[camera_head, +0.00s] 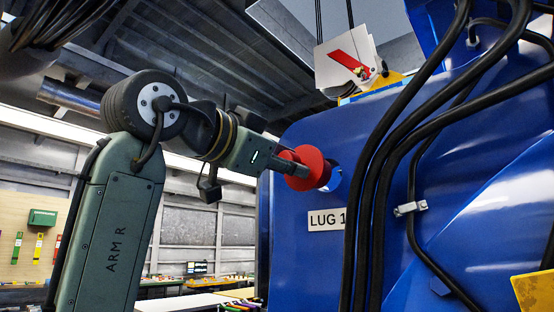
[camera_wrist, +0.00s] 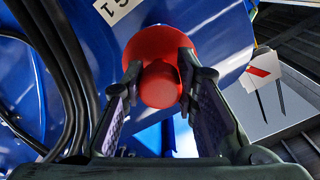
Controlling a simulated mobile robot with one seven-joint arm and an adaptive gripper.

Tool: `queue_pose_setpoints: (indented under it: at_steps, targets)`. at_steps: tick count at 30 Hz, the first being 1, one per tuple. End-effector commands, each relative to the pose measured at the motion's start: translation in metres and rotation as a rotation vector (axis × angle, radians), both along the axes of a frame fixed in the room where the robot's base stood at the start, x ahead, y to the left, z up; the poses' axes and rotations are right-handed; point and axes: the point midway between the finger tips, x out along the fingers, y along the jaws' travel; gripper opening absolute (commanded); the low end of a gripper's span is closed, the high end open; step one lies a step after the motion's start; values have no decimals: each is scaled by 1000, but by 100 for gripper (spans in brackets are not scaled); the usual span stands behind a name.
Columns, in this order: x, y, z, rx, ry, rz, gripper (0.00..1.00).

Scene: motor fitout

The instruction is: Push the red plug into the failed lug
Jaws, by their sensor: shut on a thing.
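The red plug (camera_head: 310,161) is a round disc with a narrower knob. In the head view it is beside the blue motor housing (camera_head: 300,255), in front of a round opening (camera_head: 332,178) that shows partly at its right edge. A white label (camera_head: 326,218) reading "LUG 1" is just below. My gripper (camera_head: 291,166) is shut on the plug's knob. In the wrist view the plug (camera_wrist: 162,84) sits between both fingers, its disc towards the blue surface. The plug hides the opening there, so I cannot tell how far it is in. No failure mark is legible.
Thick black cables (camera_head: 400,140) run down the housing just right of the plug, and also at left in the wrist view (camera_wrist: 65,70). Open room lies left of the housing; benches stand behind.

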Motion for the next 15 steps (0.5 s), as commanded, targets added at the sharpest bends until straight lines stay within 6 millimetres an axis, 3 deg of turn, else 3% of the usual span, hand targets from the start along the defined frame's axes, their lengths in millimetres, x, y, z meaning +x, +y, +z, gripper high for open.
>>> queue_pose_setpoints:
  at_steps: [15]
  targets:
    - [12,-9,0,0,-1,1,0]
